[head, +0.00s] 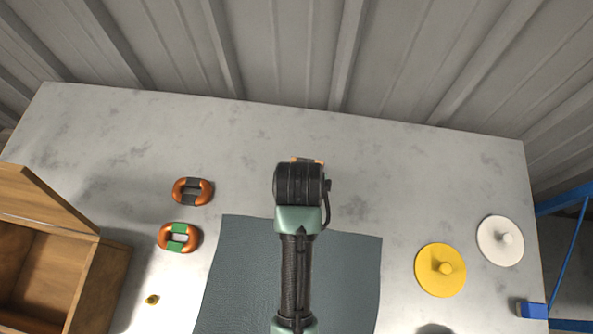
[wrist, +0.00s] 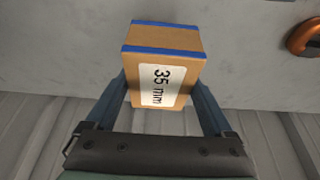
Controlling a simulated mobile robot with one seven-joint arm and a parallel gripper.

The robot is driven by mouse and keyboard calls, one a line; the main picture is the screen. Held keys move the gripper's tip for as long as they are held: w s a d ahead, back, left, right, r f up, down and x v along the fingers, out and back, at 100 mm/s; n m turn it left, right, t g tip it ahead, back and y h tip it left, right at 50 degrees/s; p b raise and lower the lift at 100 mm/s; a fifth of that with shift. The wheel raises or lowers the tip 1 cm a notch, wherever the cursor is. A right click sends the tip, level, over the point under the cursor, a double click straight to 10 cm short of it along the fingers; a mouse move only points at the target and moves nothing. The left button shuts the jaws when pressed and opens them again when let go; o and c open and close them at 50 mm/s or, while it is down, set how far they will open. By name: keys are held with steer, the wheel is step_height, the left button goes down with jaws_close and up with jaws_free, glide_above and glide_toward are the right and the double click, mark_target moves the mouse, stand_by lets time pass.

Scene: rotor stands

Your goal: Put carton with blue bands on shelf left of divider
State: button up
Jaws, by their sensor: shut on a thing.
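The carton with blue bands (wrist: 163,60) is between the two fingers of my gripper (wrist: 160,88) in the wrist view. It is brown, with blue along its edges and a white label reading "35 mm". My gripper is shut on it. In the head view my wrist hides nearly all of the carton, and only a thin tan strip (head: 306,160) shows past it, over the grey table. A wooden unit (head: 115,275) with an open compartment stands at the left edge, partly cut off. I cannot make out a divider for certain.
Two orange coils, one with black (head: 193,191) and one with green (head: 179,238), lie between the wooden unit and the dark mat (head: 235,265). A yellow disc (head: 432,278), a white disc (head: 492,250) and a blue block (head: 531,310) are at right. The back middle is clear before the wall.

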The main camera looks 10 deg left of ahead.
step_height(320, 180, down, 7)
steer(key=shift+r, duration=0.2)
steer(key=shift+b, duration=0.3)
steer(key=o, duration=1.1)
steer(key=shift+f, duration=0.2)
steer(key=shift+o, duration=1)
steer(key=shift+r, duration=0.15)
